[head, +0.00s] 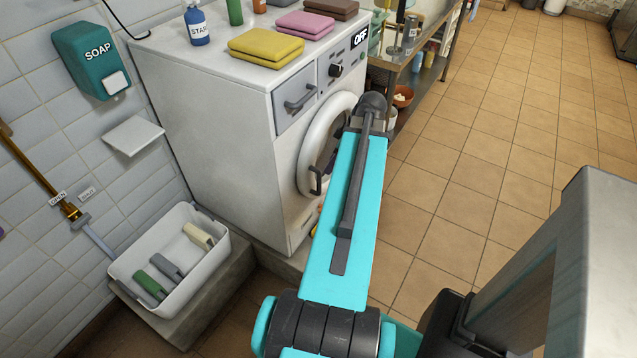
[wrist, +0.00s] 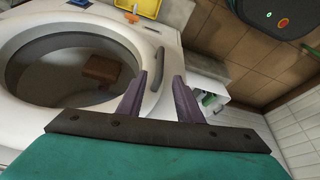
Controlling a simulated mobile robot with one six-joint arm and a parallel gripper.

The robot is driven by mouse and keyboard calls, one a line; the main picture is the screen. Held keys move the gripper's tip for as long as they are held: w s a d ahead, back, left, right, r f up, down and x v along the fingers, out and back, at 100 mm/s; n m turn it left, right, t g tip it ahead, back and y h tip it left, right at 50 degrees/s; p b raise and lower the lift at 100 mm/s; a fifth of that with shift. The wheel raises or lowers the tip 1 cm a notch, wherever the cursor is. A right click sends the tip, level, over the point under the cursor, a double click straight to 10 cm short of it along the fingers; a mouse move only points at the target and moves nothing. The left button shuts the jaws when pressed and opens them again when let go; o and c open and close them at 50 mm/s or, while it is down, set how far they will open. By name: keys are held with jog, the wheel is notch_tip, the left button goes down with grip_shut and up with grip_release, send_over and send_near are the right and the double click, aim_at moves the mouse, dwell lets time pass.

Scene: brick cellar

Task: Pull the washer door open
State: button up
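The white washer (head: 225,120) stands against the tiled wall. Its round door (head: 312,150) is on the front and looks shut. The dark door handle (head: 317,180) is at the door's left edge in the head view. In the wrist view the door (wrist: 120,40) fills the left side, and the handle (wrist: 158,70) is a dark bar at its right edge. My gripper (wrist: 161,80) is open, its two purple fingers apart and pointing at the handle. The handle appears just beyond or between the fingertips; I cannot tell whether they touch. My arm hides the gripper in the head view.
Folded towels (head: 266,45) and a blue bottle (head: 197,25) are on top. A shelf (head: 420,60) stands to the right. The tiled floor (head: 480,150) is clear.

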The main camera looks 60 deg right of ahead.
aim_at(319, 192)
jog(key=shift+p+x, duration=0.65)
jog(key=shift+x, duration=5.75)
jog(key=shift+s, duration=0.15)
grip_shut()
